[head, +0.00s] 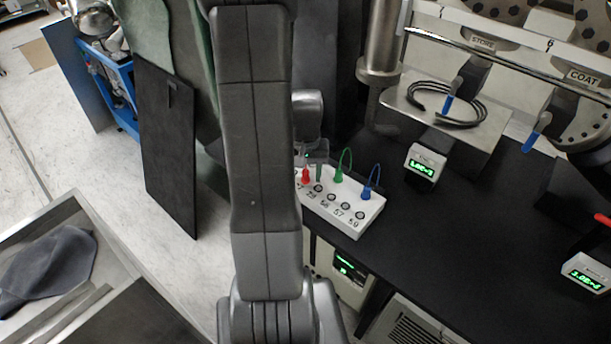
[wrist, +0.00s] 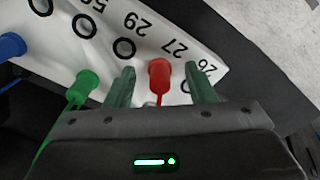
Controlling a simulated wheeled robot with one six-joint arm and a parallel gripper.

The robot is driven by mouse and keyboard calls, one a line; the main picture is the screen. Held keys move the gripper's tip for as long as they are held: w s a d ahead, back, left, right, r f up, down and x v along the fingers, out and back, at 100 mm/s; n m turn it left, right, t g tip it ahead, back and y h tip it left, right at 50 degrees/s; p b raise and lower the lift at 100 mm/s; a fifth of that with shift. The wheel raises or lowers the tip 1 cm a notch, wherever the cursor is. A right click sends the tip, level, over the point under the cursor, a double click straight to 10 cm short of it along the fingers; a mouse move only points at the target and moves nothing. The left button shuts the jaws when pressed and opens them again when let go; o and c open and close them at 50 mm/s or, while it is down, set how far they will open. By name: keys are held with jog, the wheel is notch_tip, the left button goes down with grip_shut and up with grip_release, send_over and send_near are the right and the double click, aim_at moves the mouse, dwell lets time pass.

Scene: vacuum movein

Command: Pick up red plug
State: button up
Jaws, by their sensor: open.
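The red plug (wrist: 160,74) stands in the white numbered panel (wrist: 205,40), near its end by the labels 26 and 27. It also shows in the head view (head: 306,174), just right of my arm. My gripper (wrist: 165,82) is open, with one green-tinted finger on each side of the red plug and a visible gap on both sides. The fingers look close to the panel. In the head view my gripper (head: 316,160) is partly hidden by my arm.
A green plug (wrist: 86,84) with a green lead stands just left of the fingers in the wrist view. A blue plug (wrist: 10,46) is farther left. Empty ringed sockets (wrist: 124,47) lie between. The black bench (head: 400,230) carries small green displays (head: 426,167) and a plate with a black coil (head: 447,104).

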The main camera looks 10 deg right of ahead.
grip_shut()
jog(key=shift+r, duration=0.15)
